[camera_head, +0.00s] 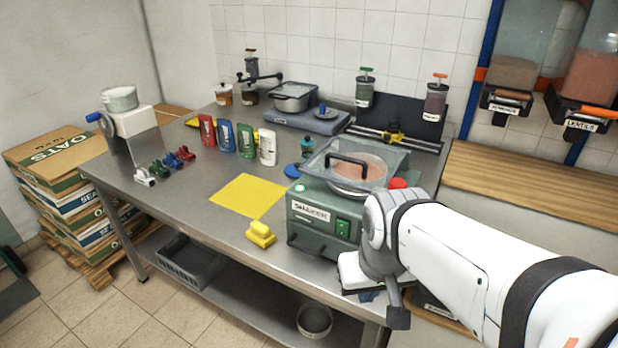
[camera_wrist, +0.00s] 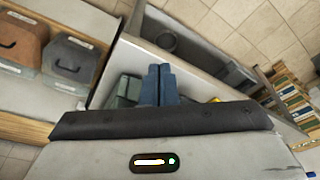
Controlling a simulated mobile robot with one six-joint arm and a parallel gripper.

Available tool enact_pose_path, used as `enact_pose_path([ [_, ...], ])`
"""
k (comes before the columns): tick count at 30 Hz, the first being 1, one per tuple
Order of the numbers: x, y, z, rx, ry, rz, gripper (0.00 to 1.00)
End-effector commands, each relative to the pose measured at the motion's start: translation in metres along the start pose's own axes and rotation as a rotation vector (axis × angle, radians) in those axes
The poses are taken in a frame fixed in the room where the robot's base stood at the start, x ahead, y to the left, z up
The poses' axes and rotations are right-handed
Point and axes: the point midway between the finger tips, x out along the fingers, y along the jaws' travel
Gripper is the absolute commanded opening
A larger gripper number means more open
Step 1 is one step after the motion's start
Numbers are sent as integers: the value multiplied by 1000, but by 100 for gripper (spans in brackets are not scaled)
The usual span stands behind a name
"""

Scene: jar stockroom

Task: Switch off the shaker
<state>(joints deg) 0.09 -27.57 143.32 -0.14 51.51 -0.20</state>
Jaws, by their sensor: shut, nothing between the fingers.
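The shaker (camera_head: 308,225) is a green machine labelled SHAKER at the near right part of the metal bench. A clear lid with a black handle covers a pan of pinkish material on top. A green rocker switch (camera_head: 342,228) is on its front face, right of the label; I cannot tell its position. A red button (camera_head: 397,183) shows at the top right. My gripper (camera_head: 368,297) is low in front of the shaker's right side, apart from the switch, and partly hidden by my arm. In the wrist view its blue fingers (camera_wrist: 158,85) are together, with nothing between them.
A yellow block (camera_head: 261,235) and a yellow mat (camera_head: 247,196) lie left of the shaker. Several coloured bottles (camera_head: 246,141) stand behind them. Dispensers (camera_head: 516,75) hang at the right above a wooden counter (camera_head: 525,185). The bench's front edge is near my gripper. Floor shows at lower left.

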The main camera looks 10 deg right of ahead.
Motion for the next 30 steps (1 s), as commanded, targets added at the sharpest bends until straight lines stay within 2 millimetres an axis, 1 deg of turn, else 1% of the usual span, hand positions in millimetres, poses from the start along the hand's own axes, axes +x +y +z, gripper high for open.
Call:
enact_pose_path([
  [5,0,0,0,-3,-1,0,0],
  [7,0,0,-2,-32,-1,3,0],
  [8,0,0,-4,-59,-1,5,0],
  [9,0,-9,-7,-101,-1,11,0],
  [11,-1,-13,-14,-208,-3,21,0],
  [14,-2,-15,-31,-477,-9,44,0],
  [15,-3,-16,-39,-608,-14,56,0],
  [17,-4,-18,-51,-809,-24,75,0],
  [18,-4,-20,-60,-944,-33,86,0],
  [20,-4,-22,-73,-1145,-47,103,0],
  [21,-5,-24,-82,-1280,-58,115,0],
  [23,-5,-28,-95,-1480,-78,133,0],
  [24,-4,-31,-103,-1611,-92,142,0],
  [27,-4,-38,-123,-1915,-133,167,0],
  [30,-3,-44,-138,-2165,-174,183,0],
])
